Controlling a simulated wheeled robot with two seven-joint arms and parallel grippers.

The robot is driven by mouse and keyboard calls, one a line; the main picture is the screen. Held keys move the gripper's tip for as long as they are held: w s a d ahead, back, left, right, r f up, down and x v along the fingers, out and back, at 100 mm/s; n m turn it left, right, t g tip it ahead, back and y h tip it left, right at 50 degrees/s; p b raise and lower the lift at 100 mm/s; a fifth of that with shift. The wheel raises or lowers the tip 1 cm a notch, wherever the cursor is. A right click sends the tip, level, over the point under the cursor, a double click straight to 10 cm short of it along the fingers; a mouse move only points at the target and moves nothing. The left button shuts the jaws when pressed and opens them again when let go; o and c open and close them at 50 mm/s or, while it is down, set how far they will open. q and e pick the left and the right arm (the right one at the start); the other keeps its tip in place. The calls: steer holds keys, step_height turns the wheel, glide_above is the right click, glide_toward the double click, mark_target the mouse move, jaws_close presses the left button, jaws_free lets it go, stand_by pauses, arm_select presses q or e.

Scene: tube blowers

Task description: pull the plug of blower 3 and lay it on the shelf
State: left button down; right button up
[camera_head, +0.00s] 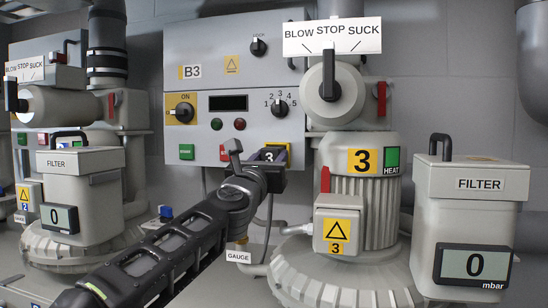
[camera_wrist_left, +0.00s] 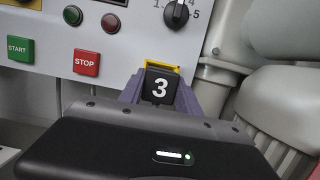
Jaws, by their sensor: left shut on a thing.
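The black plug (camera_head: 268,155) marked 3 is at the lower right edge of the B3 control panel; it also shows in the left wrist view (camera_wrist_left: 160,88). A yellow socket frame (camera_wrist_left: 162,66) shows right behind it. I cannot tell how deep the plug sits in the socket. My left gripper (camera_head: 271,165) is shut on the plug, with purple-grey fingers on both sides of it in the left wrist view. Blower 3 (camera_head: 376,205) stands right of the panel, with a yellow 3 label. My right gripper is not in view.
The control panel (camera_head: 222,105) has knobs, START and STOP buttons. A filter box (camera_head: 463,190) reading 0 stands at the right, another blower with a filter box (camera_head: 80,190) at the left. A GAUGE label (camera_head: 238,257) and a hose are below the plug. Free room is narrow.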

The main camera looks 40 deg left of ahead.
mark_target(269, 153)
arm_select(q)
steer(key=shift+r+v, duration=0.2)
steer(key=shift+v, duration=0.55)
steer(key=shift+r+v, duration=0.15)
steer(key=shift+v, duration=0.65)
steer(key=shift+r+v, duration=0.2)
steer(key=shift+v, duration=0.55)
steer(key=shift+s, duration=0.1)
steer(key=shift+s, duration=0.1)
steer(key=r+p+v, duration=0.1)
steer(key=p+v, duration=0.1)
steer(key=v, duration=0.5)
steer(key=r+p+v, duration=0.2)
steer(key=v, duration=0.6)
steer(key=shift+s+d+r+p, duration=0.3)
steer(key=shift+s+d+p, duration=0.05)
steer(key=shift+s, duration=0.25)
steer(key=shift+a, duration=0.1)
steer(key=s+a+p, duration=0.1)
steer(key=s+a, duration=0.3)
steer(key=a, duration=0.7)
steer(key=shift+a+p, duration=0.35)
